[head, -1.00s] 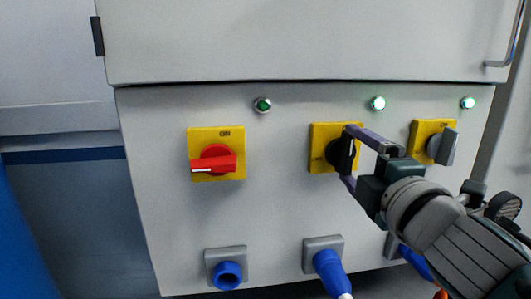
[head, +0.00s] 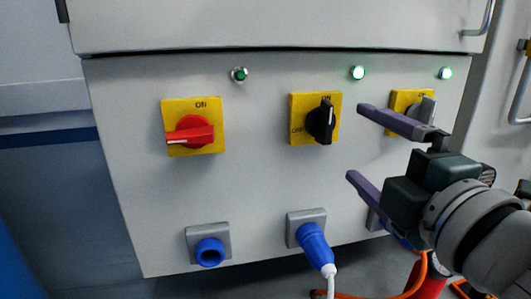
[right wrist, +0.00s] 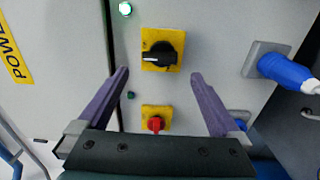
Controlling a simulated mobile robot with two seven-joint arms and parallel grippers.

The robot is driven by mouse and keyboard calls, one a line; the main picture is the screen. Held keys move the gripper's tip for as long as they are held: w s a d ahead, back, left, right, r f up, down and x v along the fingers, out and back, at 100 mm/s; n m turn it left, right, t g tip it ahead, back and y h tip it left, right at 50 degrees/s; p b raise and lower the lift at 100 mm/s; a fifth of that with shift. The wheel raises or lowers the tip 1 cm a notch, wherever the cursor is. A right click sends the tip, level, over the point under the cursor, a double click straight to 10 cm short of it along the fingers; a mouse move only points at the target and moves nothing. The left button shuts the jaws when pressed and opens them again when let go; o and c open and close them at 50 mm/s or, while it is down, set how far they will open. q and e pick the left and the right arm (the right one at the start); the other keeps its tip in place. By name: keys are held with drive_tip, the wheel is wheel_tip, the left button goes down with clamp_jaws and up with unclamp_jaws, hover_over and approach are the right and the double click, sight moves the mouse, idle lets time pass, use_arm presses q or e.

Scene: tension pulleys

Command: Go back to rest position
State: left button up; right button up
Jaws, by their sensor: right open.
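My right gripper (head: 357,143) is open and empty, in front of the panel and to the right of the black knob switch (head: 320,121). That knob sits on a yellow plate, its handle near vertical, toward ON; it also shows between my fingers in the right wrist view (right wrist: 159,55). A red switch (head: 191,134) on a yellow plate is at the left, its handle roughly horizontal. A grey switch (head: 424,108) at the right is partly hidden by my upper finger. My left gripper is not in view.
The grey cabinet panel (head: 255,190) carries a dark green lamp (head: 239,74) and lit lamps (head: 357,72) and (head: 445,73) above the switches. A blue plug (head: 314,246) is in the middle socket; the left socket (head: 209,251) is empty. An orange cable (head: 418,275) lies at lower right.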

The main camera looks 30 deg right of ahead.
drive_tip(key=shift+s+a, duration=0.1)
drive_tip(key=shift+s, duration=0.4)
drive_tip(key=s+f+m+g, duration=0.5)
drive_tip(key=f+m+g, duration=0.1)
drive_tip(key=f+m, duration=0.25)
drive_tip(key=s+a+f+m+g+y, duration=0.5)
drive_tip(key=s+a+g, duration=0.35)
drive_tip(key=s, duration=0.35)
wheel_tip(320, 180, up, 24)
drive_tip(key=p, duration=2.5)
drive_tip(key=shift+r+h+p, duration=0.2)
drive_tip(key=shift+h+p, duration=0.15)
drive_tip(key=shift+h, duration=0.05)
drive_tip(key=shift+w+t, duration=0.1)
drive_tip(key=shift+t, duration=0.15)
